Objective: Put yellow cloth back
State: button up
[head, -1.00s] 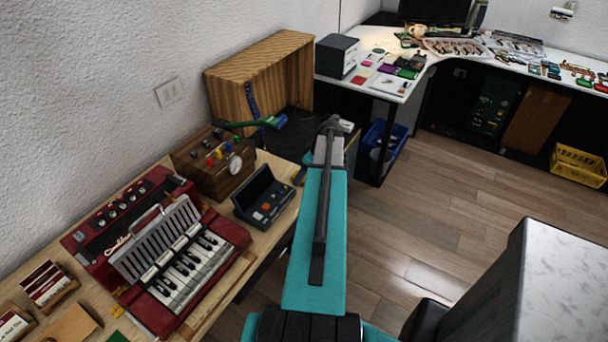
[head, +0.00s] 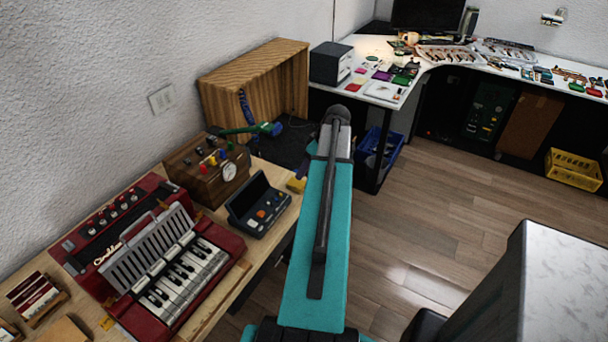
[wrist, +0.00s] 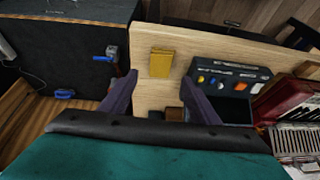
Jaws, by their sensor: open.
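The yellow cloth (wrist: 161,62) is a small folded-looking block lying on the light wooden table near its edge. In the head view the yellow cloth (head: 297,184) shows partly at the table's right end, beside my teal arm. My gripper (wrist: 160,80) is open and empty in the wrist view, with its two purple fingers apart. The cloth shows between and beyond the fingertips, not held.
A dark device with coloured buttons (wrist: 228,78) stands close right of the cloth. A red accordion-like instrument (head: 165,255) and a wooden box with knobs (head: 208,170) are on the same table. A wooden crate (head: 250,80) stands behind.

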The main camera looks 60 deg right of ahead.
jog(key=shift+b+v, duration=0.4)
jog(key=shift+v, duration=1.55)
